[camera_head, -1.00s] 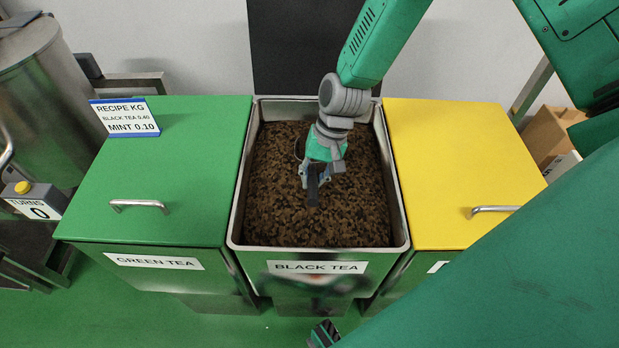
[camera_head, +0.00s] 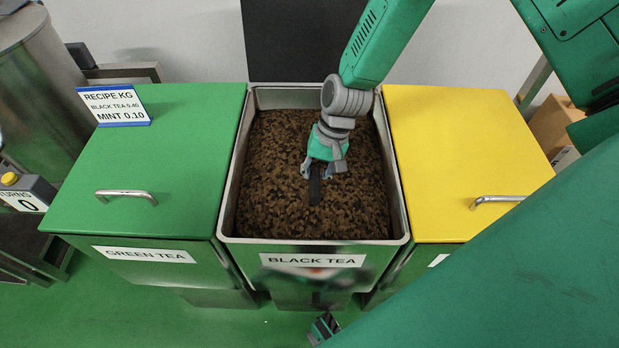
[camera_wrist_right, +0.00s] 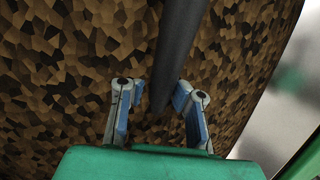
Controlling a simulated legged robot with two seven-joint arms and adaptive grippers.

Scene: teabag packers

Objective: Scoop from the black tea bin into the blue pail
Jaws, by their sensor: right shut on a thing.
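The black tea bin (camera_head: 228,228) stands open in the middle of the head view, filled with brown-black tea (camera_head: 275,190). My right gripper (camera_head: 322,174) reaches down over the tea, shut on the dark handle of the scoop (camera_head: 315,190). In the right wrist view, the fingers of the right gripper (camera_wrist_right: 156,105) stand on either side of the dark scoop handle (camera_wrist_right: 180,50). The scoop's bowl cannot be made out. A small dark part at the bottom edge, perhaps my left gripper (camera_head: 323,327), is too little seen to read. The blue pail is not in view.
The closed green tea bin (camera_head: 160,165) adjoins on the left, with a recipe sign (camera_head: 114,106) on its lid. A closed yellow-lidded bin (camera_head: 450,150) adjoins on the right. The black tea bin's raised lid (camera_head: 295,40) stands behind. A turns counter (camera_head: 25,192) is at far left.

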